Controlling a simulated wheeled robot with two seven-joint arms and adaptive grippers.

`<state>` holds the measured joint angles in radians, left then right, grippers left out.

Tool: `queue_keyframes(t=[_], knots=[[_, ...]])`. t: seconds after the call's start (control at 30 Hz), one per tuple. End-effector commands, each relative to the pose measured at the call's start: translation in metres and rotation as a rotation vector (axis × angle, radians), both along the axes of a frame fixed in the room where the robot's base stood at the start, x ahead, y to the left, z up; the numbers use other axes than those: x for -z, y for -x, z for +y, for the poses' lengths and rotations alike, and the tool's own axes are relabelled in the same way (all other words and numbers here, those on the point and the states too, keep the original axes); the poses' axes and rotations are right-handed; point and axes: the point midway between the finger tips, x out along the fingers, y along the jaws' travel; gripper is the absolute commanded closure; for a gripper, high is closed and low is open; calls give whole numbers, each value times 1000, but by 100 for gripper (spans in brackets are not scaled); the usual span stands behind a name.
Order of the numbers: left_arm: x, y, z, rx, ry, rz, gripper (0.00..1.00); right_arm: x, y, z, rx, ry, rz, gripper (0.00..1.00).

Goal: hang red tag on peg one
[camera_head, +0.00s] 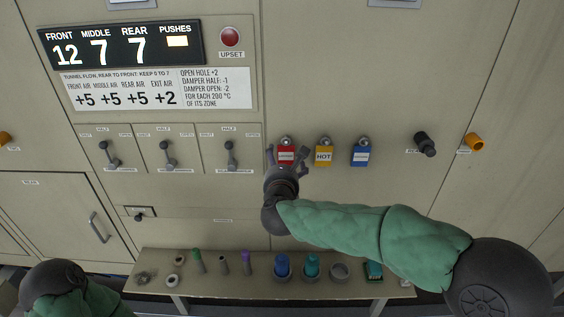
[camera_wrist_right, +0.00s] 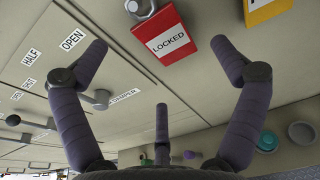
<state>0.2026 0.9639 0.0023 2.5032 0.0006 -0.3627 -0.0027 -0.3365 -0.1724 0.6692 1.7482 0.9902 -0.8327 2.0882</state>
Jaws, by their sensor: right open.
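The red tag (camera_head: 286,156) hangs on the panel from a silver peg or ring, leftmost of a row of three tags. In the right wrist view the red tag (camera_wrist_right: 165,35) reads LOCKED, with a metal shackle at its top. My right gripper (camera_head: 287,152) is open, its fingers spread on either side of the red tag. In the wrist view the right gripper (camera_wrist_right: 160,60) shows nothing between its fingers, and no finger clearly touches the tag. Peg one is not labelled legibly. Only part of my left arm shows at the lower left; its gripper is out of view.
A yellow HOT tag (camera_head: 324,155) and a blue tag (camera_head: 361,155) hang to the right. A black knob (camera_head: 425,144) and an orange one (camera_head: 474,142) are further right. Damper levers (camera_head: 167,155) sit left. Below, a shelf (camera_head: 220,289) holds several small items.

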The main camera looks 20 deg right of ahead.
Motion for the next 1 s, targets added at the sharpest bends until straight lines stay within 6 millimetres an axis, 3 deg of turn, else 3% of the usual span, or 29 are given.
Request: queue_keyframes(t=[0.2,0.4,0.73,0.87,1.0], knots=[[0,0,0,0,0,0,60,-10,43,13,-3,-1,-2,4],[0,0,0,0,0,0,60,-17,74,22,-4,-1,-1,4],[0,0,0,0,0,0,60,-18,90,26,-2,6,4,4],[6,0,0,0,0,0,60,3,83,28,-36,96,46,4],[20,0,0,0,0,0,60,63,68,33,-147,348,168,4]])
